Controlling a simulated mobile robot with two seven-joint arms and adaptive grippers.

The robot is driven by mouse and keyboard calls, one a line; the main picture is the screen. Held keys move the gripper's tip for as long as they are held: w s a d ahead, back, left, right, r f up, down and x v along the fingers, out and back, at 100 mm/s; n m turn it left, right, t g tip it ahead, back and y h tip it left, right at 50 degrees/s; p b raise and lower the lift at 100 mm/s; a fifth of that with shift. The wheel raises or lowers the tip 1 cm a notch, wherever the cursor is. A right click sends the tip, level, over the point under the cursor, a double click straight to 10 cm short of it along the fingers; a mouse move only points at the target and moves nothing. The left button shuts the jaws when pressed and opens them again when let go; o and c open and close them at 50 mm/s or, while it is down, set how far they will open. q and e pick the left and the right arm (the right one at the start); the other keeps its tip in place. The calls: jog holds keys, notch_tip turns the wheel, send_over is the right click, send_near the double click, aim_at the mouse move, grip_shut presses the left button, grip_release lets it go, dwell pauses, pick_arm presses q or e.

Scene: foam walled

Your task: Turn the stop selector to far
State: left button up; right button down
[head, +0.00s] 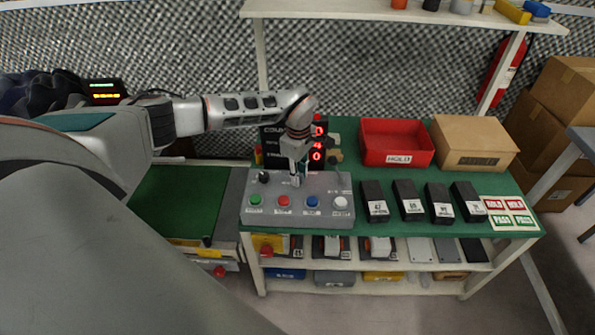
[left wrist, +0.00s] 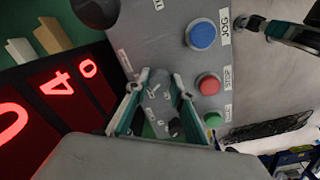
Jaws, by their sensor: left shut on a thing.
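The grey control box (head: 322,210) stands on the green bench top, with green, red, blue and white buttons along its front. My left gripper (head: 296,180) comes down onto the box behind the red and blue buttons. Its fingers, also in the left wrist view (left wrist: 160,115), are shut on the stop selector, which is mostly hidden between them. I cannot read the selector's position. A black knob (head: 263,177) sits at the box's back left corner. The red button (left wrist: 208,85) and blue button (left wrist: 202,35) lie beside the fingers in the wrist view. My right gripper is not in view.
A display with red digits (head: 317,145) stands just behind the box. A red tray (head: 397,130) and a cardboard box (head: 470,134) are behind to the right. Several black blocks (head: 409,200) line the bench right of the control box. A green-topped surface (head: 178,195) is at left.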

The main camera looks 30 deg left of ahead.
pick_arm(q)
jog(key=n+p, duration=0.1)
jog(key=n, duration=0.1)
jog(key=shift+r+n+p, duration=0.2)
jog(key=shift+n+p, duration=0.1)
jog(key=shift+n, duration=0.1)
jog(key=n+p, duration=0.2)
jog(key=n, duration=0.2)
jog(key=shift+w, duration=0.1)
jog(key=n+p, duration=0.1)
jog(key=n, duration=0.1)
jog(key=shift+f+n, duration=0.1)
jog(key=shift+n, duration=0.2)
jog(key=shift+n+p, duration=0.45)
jog(key=shift+n, duration=0.45)
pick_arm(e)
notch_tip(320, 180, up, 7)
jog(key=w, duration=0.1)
pick_arm(q)
jog(key=shift+f, duration=0.1)
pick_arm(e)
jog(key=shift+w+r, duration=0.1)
pick_arm(q)
jog(key=o, duration=1.1)
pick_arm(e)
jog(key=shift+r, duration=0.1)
